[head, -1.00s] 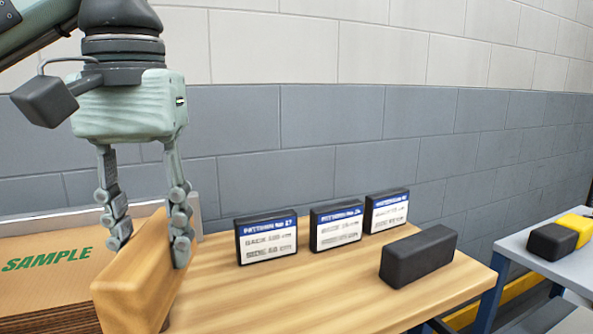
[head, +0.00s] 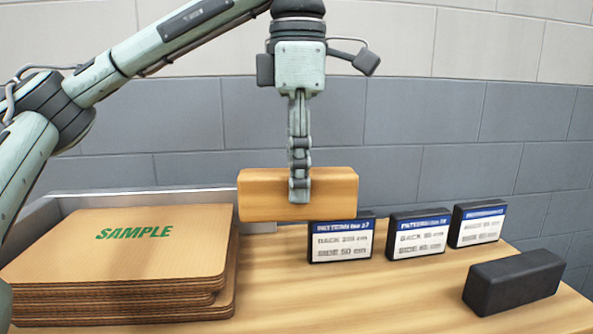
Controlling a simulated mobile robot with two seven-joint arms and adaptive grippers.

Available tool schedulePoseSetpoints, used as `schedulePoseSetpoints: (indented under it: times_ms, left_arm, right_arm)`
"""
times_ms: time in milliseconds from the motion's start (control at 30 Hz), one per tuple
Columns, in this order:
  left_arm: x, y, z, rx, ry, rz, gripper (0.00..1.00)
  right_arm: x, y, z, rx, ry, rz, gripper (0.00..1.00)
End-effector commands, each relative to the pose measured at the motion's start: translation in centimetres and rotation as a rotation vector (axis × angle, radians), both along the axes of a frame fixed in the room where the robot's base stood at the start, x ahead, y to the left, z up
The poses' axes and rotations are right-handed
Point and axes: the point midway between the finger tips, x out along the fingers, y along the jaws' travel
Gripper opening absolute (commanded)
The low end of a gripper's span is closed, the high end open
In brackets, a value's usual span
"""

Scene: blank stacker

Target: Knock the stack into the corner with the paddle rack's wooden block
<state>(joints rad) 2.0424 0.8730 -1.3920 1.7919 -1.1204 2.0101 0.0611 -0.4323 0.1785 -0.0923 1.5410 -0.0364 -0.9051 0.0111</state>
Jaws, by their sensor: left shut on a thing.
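A stack of brown cardboard blanks (head: 170,262), with green SAMPLE lettering on top, lies at the left of the wooden table. Its lower sheets are uneven at the front and right edges. A grey metal corner fence (head: 62,204) runs behind it and along its left side. My left gripper (head: 299,192) points down and is shut on the wooden block (head: 262,196), held level above the table. The block is right of the stack's back right corner and partly covers the first sign behind it. My right gripper is not in view.
Three black signs with white labels stand in a row: the first (head: 340,243), the second (head: 417,238) and the third (head: 477,227). A black block (head: 513,281) lies at the right. The table's front middle (head: 350,300) is clear.

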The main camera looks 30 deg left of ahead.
Motion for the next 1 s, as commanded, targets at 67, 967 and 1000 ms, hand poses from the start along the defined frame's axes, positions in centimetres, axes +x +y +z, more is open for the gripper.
schedulePoseSetpoints:
  times_ms: [67, 967, 1000]
  left_arm:
    - [0.1, 0.3, 0.0, -0.001, -0.001, 0.051, 0.00]
    - [0.1, 0.3, -8.9, -0.002, -0.001, 0.064, 0.00]
    - [0.1, 0.3, -9.0, -0.002, -0.001, 0.064, 0.00]
  right_arm:
    - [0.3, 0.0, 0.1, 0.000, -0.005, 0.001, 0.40]
    - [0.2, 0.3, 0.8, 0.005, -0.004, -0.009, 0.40]
    - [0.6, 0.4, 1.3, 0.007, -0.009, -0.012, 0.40]
